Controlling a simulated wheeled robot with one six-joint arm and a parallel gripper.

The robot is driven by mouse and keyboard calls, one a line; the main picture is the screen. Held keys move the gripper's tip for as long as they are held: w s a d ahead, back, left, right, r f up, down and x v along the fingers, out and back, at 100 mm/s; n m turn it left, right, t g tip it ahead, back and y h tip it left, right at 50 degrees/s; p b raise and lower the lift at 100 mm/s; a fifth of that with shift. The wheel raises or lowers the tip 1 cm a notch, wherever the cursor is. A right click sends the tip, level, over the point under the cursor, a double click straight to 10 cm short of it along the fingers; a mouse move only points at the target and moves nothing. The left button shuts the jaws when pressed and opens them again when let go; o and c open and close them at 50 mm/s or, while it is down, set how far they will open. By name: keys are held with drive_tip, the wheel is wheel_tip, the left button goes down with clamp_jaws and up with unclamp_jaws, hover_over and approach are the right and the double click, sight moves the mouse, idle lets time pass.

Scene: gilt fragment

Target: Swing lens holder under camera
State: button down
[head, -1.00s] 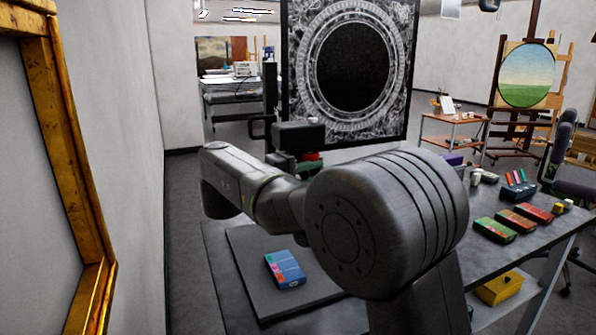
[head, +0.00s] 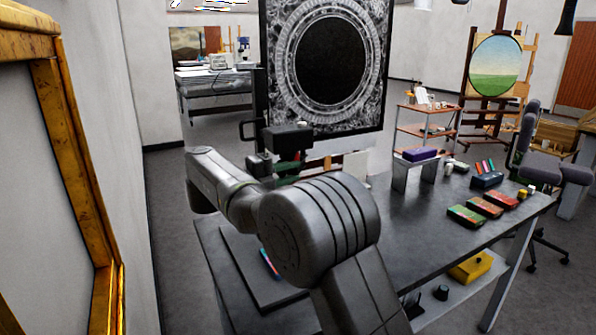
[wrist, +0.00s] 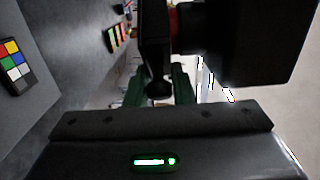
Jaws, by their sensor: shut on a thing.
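A dark boxy camera (head: 287,137) stands in front of the large ring picture, beyond my arm. In the wrist view a big black body (wrist: 240,42), apparently this camera, fills the upper right. A dark upright bar with a rounded end, apparently the lens holder (wrist: 155,45), hangs beside it on the left. My gripper (wrist: 160,80) has green fingers either side of the bar's rounded end and is shut on it. A small red part shows between bar and camera body. In the head view my arm hides most of the gripper. Whether the holder sits under the lens cannot be told.
A grey table (head: 400,220) holds a purple box (head: 420,154) on a stand and several coloured boxes at right. A colour chart (wrist: 15,65) lies on a dark board, mostly hidden by my arm in the head view. A gilt frame (head: 75,170) stands close at left.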

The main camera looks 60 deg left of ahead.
drive_tip(key=shift+a, duration=0.1)
drive_tip(key=c, duration=1.3)
unclamp_jaws()
drive_tip(key=shift+s+a+f, duration=0.1)
drive_tip(key=shift+a+f, duration=0.05)
drive_tip(key=s, duration=0.7)
drive_tip(key=s+b, duration=0.1)
drive_tip(key=s, duration=0.5)
drive_tip(key=shift+s+d, duration=0.2)
drive_tip(key=shift+s, duration=0.2)
drive_tip(key=w+p, duration=0.1)
drive_tip(key=w, duration=1.3)
